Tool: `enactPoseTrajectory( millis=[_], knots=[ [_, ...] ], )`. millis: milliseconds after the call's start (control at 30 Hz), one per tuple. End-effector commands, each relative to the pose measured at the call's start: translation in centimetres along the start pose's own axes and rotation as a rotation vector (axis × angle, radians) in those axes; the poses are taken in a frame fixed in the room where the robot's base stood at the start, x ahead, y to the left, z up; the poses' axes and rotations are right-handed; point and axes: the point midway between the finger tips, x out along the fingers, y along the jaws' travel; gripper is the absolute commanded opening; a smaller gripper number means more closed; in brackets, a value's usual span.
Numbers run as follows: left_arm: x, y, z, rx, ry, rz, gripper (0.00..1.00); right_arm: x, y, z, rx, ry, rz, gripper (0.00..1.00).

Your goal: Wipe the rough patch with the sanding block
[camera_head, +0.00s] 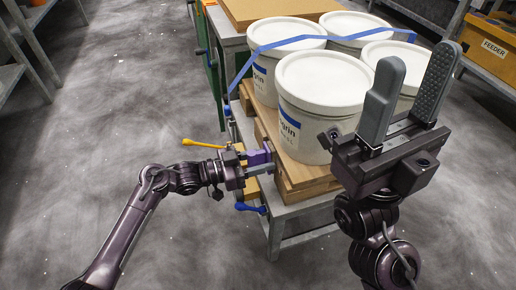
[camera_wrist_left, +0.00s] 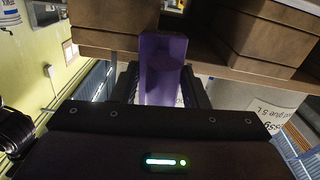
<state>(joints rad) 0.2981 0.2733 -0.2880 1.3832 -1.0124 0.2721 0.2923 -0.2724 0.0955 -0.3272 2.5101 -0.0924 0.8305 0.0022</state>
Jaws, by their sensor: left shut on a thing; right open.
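My left gripper (camera_head: 252,168) is low at the left front side of the pallet stack. It is shut on a purple block (camera_head: 259,155), which also shows between the dark fingers in the left wrist view (camera_wrist_left: 163,62). I cannot tell from its surface whether this is the sanding block. The block is close to the wooden pallet edge; I cannot tell whether they touch. My right gripper (camera_head: 414,78) is open and empty, raised in front of the white pails with its fingers pointing up. I cannot make out a rough patch in either view.
Several white lidded pails (camera_head: 322,80) stand on a wooden pallet (camera_head: 302,172) over a grey metal frame (camera_head: 283,222), with a blue strap (camera_head: 285,43) across them. A yellow lever (camera_head: 203,143) and a blue lever (camera_head: 250,208) stick out near my left gripper. Grey floor lies open left.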

Motion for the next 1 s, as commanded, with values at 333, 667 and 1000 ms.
enactPoseTrajectory(
  millis=[333,667,1000],
  knots=[
    [0.1,1.8,-0.1,-0.001,0.0,0.004,0.22,1.7,0.1,-0.1,0.0,0.0,0.0,0.47],
    [-0.1,4.5,0.1,-0.001,0.0,0.003,0.22,4.0,0.2,-0.3,0.0,0.0,0.0,0.47],
    [-0.1,4.8,0.4,0.001,0.0,0.002,0.22,4.0,0.2,-0.4,0.0,0.0,0.0,0.47]
  ],
)
